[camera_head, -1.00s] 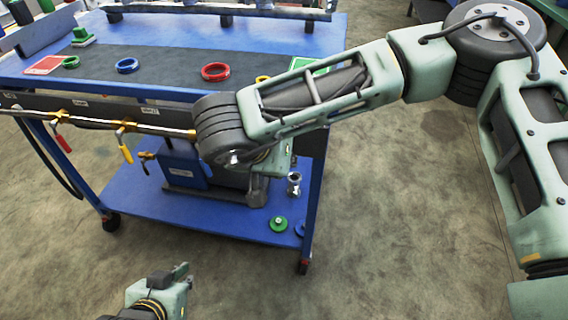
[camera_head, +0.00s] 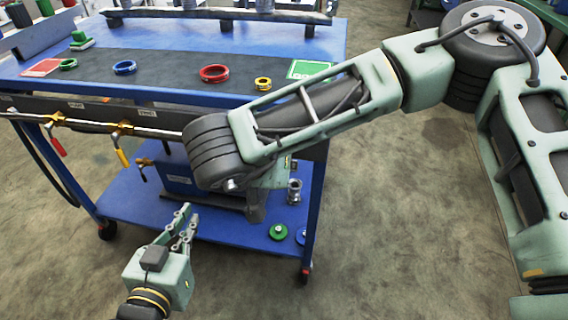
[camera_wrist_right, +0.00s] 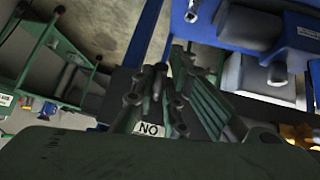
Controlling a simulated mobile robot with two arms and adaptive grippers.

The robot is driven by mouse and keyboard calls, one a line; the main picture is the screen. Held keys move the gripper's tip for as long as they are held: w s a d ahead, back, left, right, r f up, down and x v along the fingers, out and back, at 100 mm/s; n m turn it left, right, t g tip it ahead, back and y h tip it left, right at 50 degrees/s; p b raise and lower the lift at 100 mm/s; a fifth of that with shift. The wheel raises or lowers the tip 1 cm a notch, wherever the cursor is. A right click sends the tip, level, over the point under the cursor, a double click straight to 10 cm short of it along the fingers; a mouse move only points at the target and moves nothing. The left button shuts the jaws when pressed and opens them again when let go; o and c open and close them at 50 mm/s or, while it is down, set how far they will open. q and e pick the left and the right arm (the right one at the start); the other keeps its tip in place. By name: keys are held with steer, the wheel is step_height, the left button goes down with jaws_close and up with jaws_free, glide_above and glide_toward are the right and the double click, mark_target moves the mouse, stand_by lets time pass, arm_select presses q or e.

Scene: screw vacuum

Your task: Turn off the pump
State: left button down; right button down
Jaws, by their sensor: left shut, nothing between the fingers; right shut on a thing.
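The pump (camera_head: 180,187), a blue and dark grey unit, sits on the lower shelf of the blue cart. My right forearm covers part of it. My left gripper (camera_head: 188,220) is shut and empty, in front of the cart's lower shelf and apart from the pump. My right gripper is hidden behind my right arm in the head view. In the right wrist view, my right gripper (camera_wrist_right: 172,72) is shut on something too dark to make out.
The blue cart (camera_head: 200,72) carries a red ring (camera_head: 214,73), a blue ring (camera_head: 124,67) and a yellow ring (camera_head: 263,84) on top. Red (camera_head: 58,147) and yellow (camera_head: 121,157) valve handles hang at its front.

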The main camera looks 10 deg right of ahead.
steer(key=c, duration=1.8)
jaws_free()
steer(key=v, duration=1.2)
steer(key=shift+s, duration=0.1)
steer(key=shift+f, duration=0.1)
